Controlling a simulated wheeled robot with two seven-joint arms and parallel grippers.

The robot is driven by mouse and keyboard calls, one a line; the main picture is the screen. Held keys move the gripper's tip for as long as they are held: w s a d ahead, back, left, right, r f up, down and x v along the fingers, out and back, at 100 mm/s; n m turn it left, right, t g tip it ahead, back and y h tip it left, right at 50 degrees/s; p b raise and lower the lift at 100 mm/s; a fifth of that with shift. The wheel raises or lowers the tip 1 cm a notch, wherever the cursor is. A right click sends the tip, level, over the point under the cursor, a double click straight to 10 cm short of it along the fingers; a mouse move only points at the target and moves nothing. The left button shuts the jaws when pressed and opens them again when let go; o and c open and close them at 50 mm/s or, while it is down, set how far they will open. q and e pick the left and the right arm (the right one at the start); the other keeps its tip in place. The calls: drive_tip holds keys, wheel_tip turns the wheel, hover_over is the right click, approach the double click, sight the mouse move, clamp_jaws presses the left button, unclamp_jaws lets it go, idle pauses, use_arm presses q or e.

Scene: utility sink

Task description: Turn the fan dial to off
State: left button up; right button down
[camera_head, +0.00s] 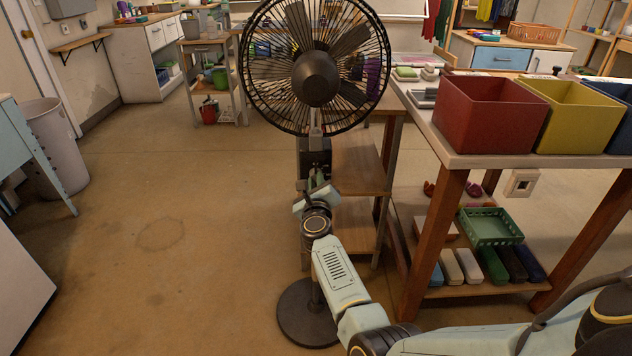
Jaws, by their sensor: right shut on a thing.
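A black pedestal fan (316,78) stands in the middle of the view on a round dark base (304,318). A dark control box (315,152) sits on its pole below the caged head. My right arm reaches in from the lower right. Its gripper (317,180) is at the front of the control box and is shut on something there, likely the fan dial. The dial is hidden by the gripper, so its setting cannot be read. My left gripper is not in view.
A table on the right holds a red bin (489,110) and a yellow bin (582,115). Its lower shelf holds a green basket (490,227) and several blocks. A wooden shelf unit (360,165) stands just behind the fan.

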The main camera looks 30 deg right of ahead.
use_arm(q)
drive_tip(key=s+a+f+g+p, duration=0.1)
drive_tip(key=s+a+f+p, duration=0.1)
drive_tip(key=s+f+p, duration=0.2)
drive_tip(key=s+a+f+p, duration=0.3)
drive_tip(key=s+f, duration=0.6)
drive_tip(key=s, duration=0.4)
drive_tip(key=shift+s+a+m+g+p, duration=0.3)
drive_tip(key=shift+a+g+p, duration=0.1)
drive_tip(key=shift+p, duration=0.15)
use_arm(e)
drive_tip(key=shift+n, duration=14.5)
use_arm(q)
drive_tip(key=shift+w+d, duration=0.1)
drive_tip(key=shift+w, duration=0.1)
use_arm(e)
drive_tip(key=c, duration=1.4)
unclamp_jaws()
